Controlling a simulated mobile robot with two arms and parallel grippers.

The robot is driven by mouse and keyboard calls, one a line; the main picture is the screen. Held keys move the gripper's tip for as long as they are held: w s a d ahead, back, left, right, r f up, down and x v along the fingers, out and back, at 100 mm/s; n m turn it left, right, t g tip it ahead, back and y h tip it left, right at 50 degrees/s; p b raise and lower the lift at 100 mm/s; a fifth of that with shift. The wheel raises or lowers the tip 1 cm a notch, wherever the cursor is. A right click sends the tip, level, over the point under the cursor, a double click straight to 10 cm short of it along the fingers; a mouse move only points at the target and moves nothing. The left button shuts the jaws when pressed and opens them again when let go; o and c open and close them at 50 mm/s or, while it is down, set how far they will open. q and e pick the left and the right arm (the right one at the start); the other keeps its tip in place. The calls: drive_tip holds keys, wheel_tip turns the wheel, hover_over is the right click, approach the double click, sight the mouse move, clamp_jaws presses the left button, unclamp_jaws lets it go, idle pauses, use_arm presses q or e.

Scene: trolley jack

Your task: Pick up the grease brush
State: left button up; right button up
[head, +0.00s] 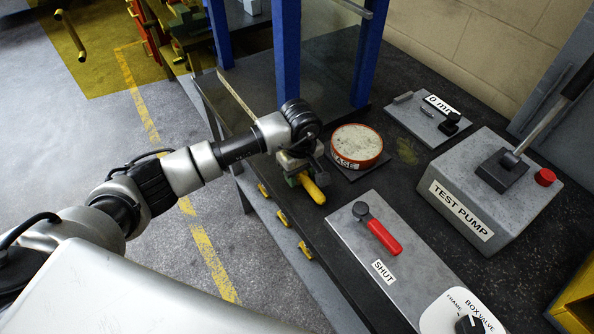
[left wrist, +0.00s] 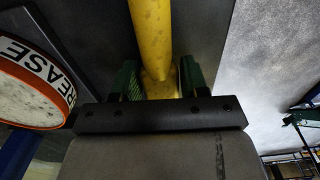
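The grease brush (head: 313,189) shows as a yellow handle near the bench's left edge, beside the grease tin. My left gripper (head: 297,171) is at the handle's upper end, pointing down. In the left wrist view the yellow handle (left wrist: 152,35) runs between the green fingertips (left wrist: 161,82), which close against both its sides. The bristle end is hidden. I cannot tell whether the brush touches the bench. My right gripper is not in view.
The round grease tin (head: 357,145) stands close right of my left gripper. Blue posts (head: 287,55) rise behind the gripper.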

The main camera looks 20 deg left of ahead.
sight(303, 174)
use_arm(q)
drive_tip(key=c, duration=0.7)
drive_tip(key=shift+r, duration=0.5)
drive_tip(key=r, duration=0.1)
drive_tip(key=r+b, duration=0.1)
drive_tip(key=d+r+b, duration=0.1)
drive_tip(key=shift+s+r, duration=0.25)
drive_tip(key=shift+s, duration=0.05)
drive_tip(key=s+d+r+b, duration=0.2)
drive_tip(key=s+d+r, duration=0.4)
drive_tip(key=d, duration=0.2)
drive_tip(key=shift+s+r+b, duration=0.3)
drive_tip(key=shift+s+b, duration=0.05)
